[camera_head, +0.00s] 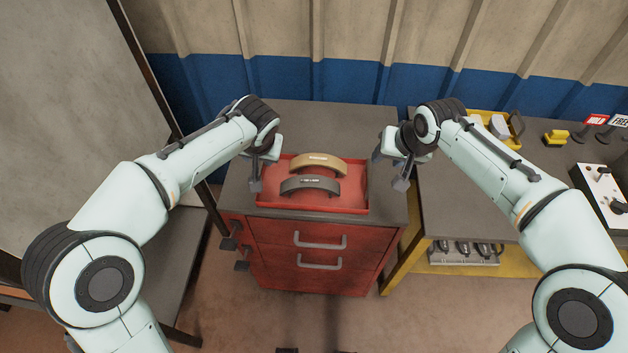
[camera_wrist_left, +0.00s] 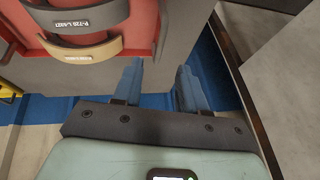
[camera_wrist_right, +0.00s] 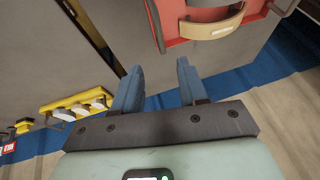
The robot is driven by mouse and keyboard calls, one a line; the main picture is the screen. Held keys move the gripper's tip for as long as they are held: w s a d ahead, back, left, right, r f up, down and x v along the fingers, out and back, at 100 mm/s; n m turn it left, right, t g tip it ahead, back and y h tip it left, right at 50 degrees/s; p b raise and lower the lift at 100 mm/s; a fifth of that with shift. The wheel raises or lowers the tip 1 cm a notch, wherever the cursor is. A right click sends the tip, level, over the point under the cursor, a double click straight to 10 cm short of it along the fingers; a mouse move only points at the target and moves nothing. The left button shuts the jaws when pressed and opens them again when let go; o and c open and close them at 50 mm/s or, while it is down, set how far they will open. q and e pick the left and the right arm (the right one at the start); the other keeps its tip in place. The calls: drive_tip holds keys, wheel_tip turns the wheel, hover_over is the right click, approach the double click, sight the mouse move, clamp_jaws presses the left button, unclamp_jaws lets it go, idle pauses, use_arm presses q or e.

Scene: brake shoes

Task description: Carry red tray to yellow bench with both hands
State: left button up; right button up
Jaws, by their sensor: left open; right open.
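The red tray (camera_head: 350,202) lies on the dark top of a red drawer cabinet (camera_head: 275,233). In it lie a tan brake shoe (camera_head: 318,160) and a dark grey brake shoe (camera_head: 310,186). My left gripper (camera_head: 255,178) is open at the tray's left side, apart from it; in the left wrist view its fingers (camera_wrist_left: 158,85) are empty. My right gripper (camera_head: 392,172) is open off the tray's right side; in the right wrist view its fingers (camera_wrist_right: 160,85) are empty. The yellow bench (camera_head: 398,268) stands right of the cabinet, with a dark top.
On the bench are a yellow holder (camera_head: 515,132) with pale round parts, a small yellow object (camera_head: 556,137), red and white signs (camera_head: 594,120) and a switch box (camera_head: 604,190). The bench top nearest the cabinet looks clear. A corrugated wall (camera_head: 290,80) stands behind.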

sight(260, 166)
use_arm(q)
drive_tip(key=x, duration=1.3)
drive_tip(key=shift+w+a+f, duration=0.1)
drive_tip(key=shift+w+f, duration=0.05)
use_arm(e)
drive_tip(key=x, duration=1.3)
drive_tip(key=shift+w+f, duration=0.2)
use_arm(q)
drive_tip(key=shift+c, duration=0.3)
use_arm(e)
drive_tip(key=shift+c, duration=0.2)
use_arm(q)
clamp_jaws()
use_arm(e)
clamp_jaws()
drive_tip(key=shift+a+r, duration=0.1)
drive_tip(key=shift+r, duration=0.05)
